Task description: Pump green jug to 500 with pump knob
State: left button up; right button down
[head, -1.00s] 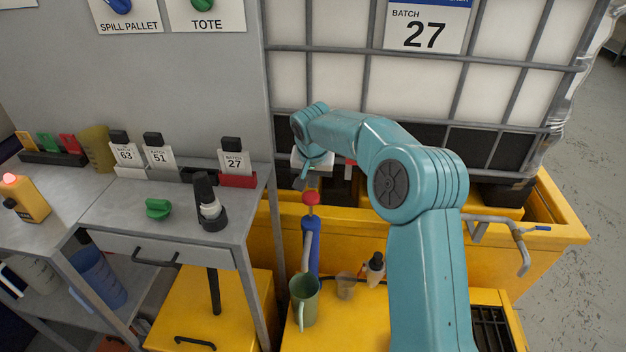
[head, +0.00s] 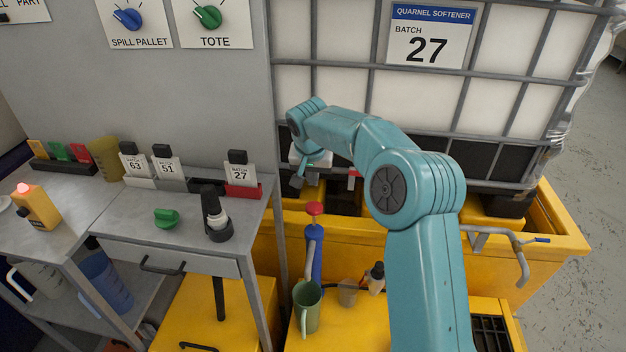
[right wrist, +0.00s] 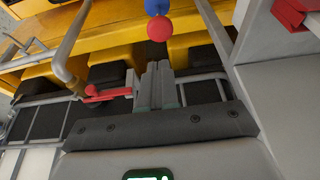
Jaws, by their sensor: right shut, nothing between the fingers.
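The pump is an upright blue cylinder (head: 315,258) with a round red knob (head: 314,208) on top and a grey spout pipe. The green jug (head: 307,305) stands on a yellow surface at the pump's foot, below the spout. Its fill level and markings cannot be read. My right gripper (head: 297,183) is shut and empty, above and slightly left of the knob, apart from it. In the right wrist view, its closed fingers (right wrist: 157,70) point toward the red knob (right wrist: 160,27), with a gap between. My left gripper is not in view.
A grey bench (head: 130,215) with a green knob-like piece (head: 166,217) is at left. A caged white tote (head: 420,100) stands over a yellow sump (head: 560,235) behind.

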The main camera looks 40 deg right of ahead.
jog(key=p, duration=0.2)
send_over(314, 225)
jog(key=f, duration=1.1)
jog(key=shift+s+a+f, duration=0.1)
jog(key=shift+s+a, duration=0.1)
jog(key=shift+a, duration=0.1)
jog(key=shift+s, duration=0.1)
notch_tip(314, 225, down, 8)
jog(key=b, duration=0.8)
jog(key=shift+a, duration=0.1)
jog(key=shift+s, duration=0.1)
